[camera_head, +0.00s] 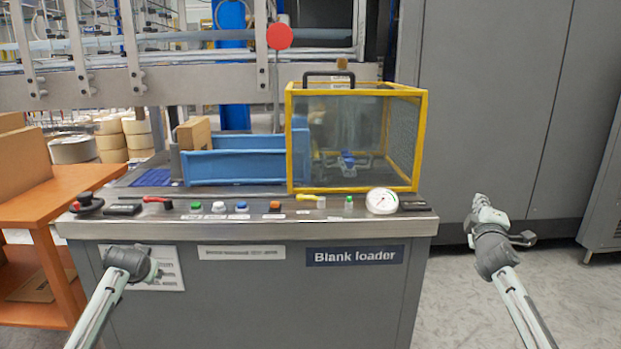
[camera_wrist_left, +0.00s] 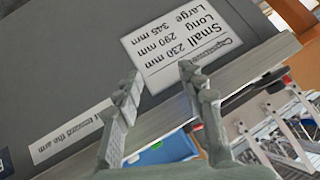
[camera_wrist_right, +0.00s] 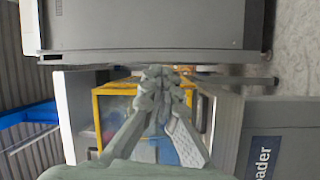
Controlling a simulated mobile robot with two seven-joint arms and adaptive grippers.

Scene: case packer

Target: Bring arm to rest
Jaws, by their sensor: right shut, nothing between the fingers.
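My right gripper (camera_head: 480,202) is raised in free air to the right of the blank loader, its fingers pointing up and away from me. In the right wrist view its fingertips (camera_wrist_right: 158,76) meet with nothing between them. My left arm ends low in front of the loader's front panel; its fingers are mostly hidden in the head view. In the left wrist view my left gripper (camera_wrist_left: 160,77) has its fingers apart and empty, with the panel's white size label (camera_wrist_left: 192,35) beyond them.
The blank loader (camera_head: 290,228) has a front row of buttons, a gauge (camera_head: 382,201) and a yellow-framed guard (camera_head: 423,140). An orange table (camera_head: 70,180) is at left, grey cabinets (camera_head: 490,90) at right. Floor at right is clear.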

